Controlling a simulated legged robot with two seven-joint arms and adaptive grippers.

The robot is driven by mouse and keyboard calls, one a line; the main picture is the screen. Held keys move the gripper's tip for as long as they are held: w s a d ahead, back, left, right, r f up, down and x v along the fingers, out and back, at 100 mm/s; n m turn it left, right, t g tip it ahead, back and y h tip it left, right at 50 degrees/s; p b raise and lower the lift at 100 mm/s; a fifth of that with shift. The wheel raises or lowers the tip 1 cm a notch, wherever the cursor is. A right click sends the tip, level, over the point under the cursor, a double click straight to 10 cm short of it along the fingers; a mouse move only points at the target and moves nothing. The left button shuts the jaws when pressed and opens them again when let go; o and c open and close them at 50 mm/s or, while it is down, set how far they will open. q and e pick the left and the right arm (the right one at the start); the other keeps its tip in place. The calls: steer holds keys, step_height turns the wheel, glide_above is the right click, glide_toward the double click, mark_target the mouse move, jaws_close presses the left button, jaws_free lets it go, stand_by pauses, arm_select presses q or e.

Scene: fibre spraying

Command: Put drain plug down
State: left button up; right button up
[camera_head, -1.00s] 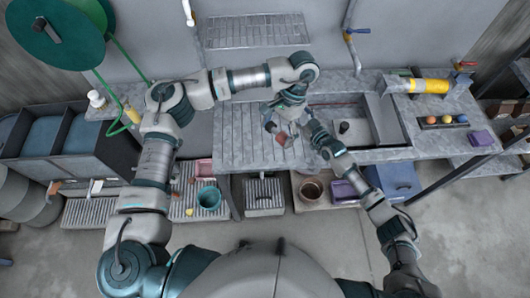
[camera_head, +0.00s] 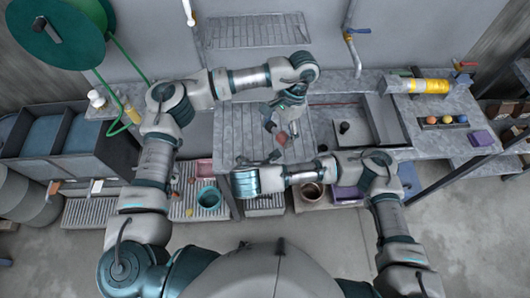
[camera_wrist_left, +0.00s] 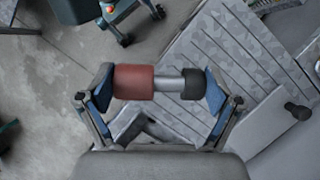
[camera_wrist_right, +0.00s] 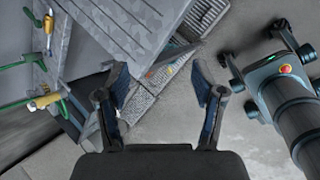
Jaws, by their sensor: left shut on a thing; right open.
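My left gripper (camera_head: 277,130) is above the ribbed grey bench section and is shut on a short cylindrical piece, seemingly the drain plug (camera_wrist_left: 134,82). In the left wrist view the piece has a wide red end, a silver middle and a black end, and lies lengthwise between the two blue-padded fingers. Its red part (camera_head: 282,138) also shows in the head view. It appears to be off the bench, but its height is unclear. My right gripper (camera_wrist_right: 158,82) is open and empty near the bench's front edge; its wrist partly hides it in the head view.
A yellow cylinder (camera_head: 428,86) and a tray of coloured balls (camera_head: 443,122) lie farther right. Several bins stand below. Ribbed bench surface (camera_head: 232,135) is clear on the left.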

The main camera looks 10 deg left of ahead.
arm_select(q)
steer(key=shift+a, duration=0.1)
arm_select(e)
steer(key=s+d+r+n+t+h, duration=0.1)
steer(key=d+r+n+t, duration=0.2)
steer(key=r+n, duration=0.6)
steer(key=s+d+r+n+t+h, duration=0.1)
steer(key=d+r+n+t+h, duration=0.15)
steer(key=r+n, duration=0.7)
steer(key=w+d+f+n, duration=0.1)
steer(key=w+f+n, duration=0.2)
steer(key=w+f, duration=0.7)
steer(key=shift+w+y, duration=0.15)
steer(key=shift+y, duration=0.2)
arm_select(q)
steer(key=shift+r, duration=0.1)
arm_select(e)
steer(key=shift+f, duration=0.1)
steer(key=c, duration=1.3)
arm_select(q)
steer(key=o, duration=1)
